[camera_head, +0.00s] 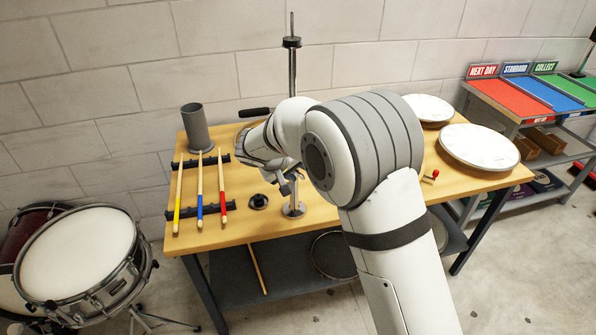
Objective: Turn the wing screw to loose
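An upright metal stand (292,70) rises from the wooden bench, with a dark collar (291,42) near its top and a round metal base (294,210) on the bench. My arm crosses in front of its middle part. My gripper (288,184) is low at the stand's pole, just above the base, and points downward. It is small and partly covered by my own wrist, so I cannot tell whether its fingers are open, shut or touching anything. I cannot make out the wing screw; it may be hidden behind my arm or gripper.
Drumsticks (199,190) lie on black racks at the bench's left, near a grey cylinder (195,128). A black knob-like piece (258,202) sits left of the base. White drumheads (479,147) and a small red item (435,174) are at the right.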

